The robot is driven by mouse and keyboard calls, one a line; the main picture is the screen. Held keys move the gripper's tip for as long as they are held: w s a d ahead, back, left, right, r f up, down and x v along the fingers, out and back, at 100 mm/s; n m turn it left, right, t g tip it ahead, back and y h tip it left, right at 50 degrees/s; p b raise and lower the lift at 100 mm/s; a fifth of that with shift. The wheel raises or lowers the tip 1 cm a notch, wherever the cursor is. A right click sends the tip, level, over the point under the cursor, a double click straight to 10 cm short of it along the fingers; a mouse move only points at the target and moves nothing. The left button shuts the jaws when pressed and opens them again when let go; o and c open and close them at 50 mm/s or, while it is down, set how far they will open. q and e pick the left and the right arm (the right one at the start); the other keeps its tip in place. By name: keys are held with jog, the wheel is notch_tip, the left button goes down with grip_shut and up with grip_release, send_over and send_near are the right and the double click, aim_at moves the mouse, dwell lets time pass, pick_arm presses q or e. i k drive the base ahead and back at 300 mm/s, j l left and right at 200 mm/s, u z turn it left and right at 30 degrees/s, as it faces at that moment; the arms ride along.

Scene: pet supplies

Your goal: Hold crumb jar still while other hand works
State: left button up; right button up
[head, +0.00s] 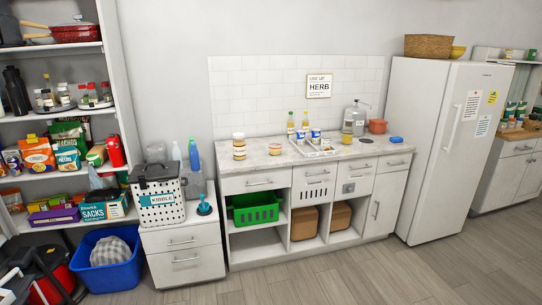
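No jar that I can read as the crumb jar is plain in the head view. A stacked jar with a pale lid (239,146) stands upright on the counter's left part. A small low jar (275,149) stands to its right, apart from it. A yellow jar (347,137) stands further right, near a grey metal container (355,119). Labels on these are too small to read. Neither of my grippers shows, and nothing is seen touching the jars.
The counter (260,163) has bare surface at its front left. A blue tub (108,264) is on the floor. A white fridge (440,150) stands right. The floor ahead is clear.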

aim_at(239, 150)
jog(key=i+u, duration=0.35)
jog(key=i, duration=0.35)
jog(key=i+u, duration=0.35)
jog(key=i, duration=0.35)
